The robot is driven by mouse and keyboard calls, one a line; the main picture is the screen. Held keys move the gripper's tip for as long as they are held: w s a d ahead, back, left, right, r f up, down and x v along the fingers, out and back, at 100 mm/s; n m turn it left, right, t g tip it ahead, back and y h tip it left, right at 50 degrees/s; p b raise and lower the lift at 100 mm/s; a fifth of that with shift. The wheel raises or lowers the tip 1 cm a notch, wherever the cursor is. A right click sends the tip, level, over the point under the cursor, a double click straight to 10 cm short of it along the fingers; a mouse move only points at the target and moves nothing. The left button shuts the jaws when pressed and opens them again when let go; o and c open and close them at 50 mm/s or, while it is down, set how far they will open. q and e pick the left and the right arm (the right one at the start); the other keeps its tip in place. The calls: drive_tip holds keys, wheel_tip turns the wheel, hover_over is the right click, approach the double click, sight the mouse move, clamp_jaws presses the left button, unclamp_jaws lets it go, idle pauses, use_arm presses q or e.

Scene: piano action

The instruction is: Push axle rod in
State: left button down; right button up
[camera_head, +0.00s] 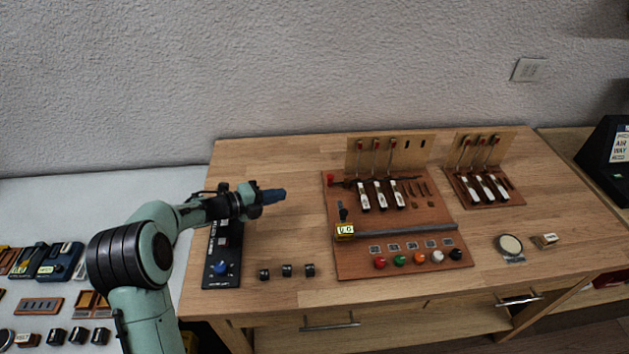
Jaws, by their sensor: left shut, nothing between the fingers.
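The piano action board (347,262) is a reddish-brown panel on the wooden table. A thin dark axle rod (346,183) runs across its upper part behind the white keys (380,194), with a red knob (330,180) at its left end, near the board's left edge. How deep the rod sits is too small to tell. My left gripper (275,196) is shut and empty, its blue fingertips pointing right. It appears left of the red knob, with a clear gap between them. My right gripper is not in view.
A smaller board with keys (508,200) stands to the right. A black control panel (210,276) lies below my left wrist. Several black cylinders (287,271) stand in front. A grey bar (405,230) and coloured buttons (419,258) are on the board's lower part.

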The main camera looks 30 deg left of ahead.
use_arm(q)
drive_tip(key=x, duration=0.4)
drive_tip(key=p+x, duration=0.1)
drive_tip(key=x, duration=0.3)
drive_tip(key=p+x, duration=0.1)
drive_tip(key=x, duration=0.3)
drive_tip(key=shift+w+d+r, duration=0.25)
drive_tip(key=shift+r, duration=0.1)
drive_tip(key=shift+w+d, duration=0.35)
drive_tip(key=shift+w, duration=0.25)
drive_tip(key=shift+f, duration=0.1)
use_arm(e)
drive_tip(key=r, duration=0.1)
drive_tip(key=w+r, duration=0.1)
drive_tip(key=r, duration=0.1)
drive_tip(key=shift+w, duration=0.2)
use_arm(q)
drive_tip(key=w+d, duration=0.1)
drive_tip(key=d, duration=0.1)
drive_tip(key=w+d, duration=0.1)
drive_tip(key=d, duration=0.1)
drive_tip(key=shift+w, duration=0.15)
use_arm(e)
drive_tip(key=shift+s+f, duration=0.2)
use_arm(q)
drive_tip(key=shift+d, duration=0.1)
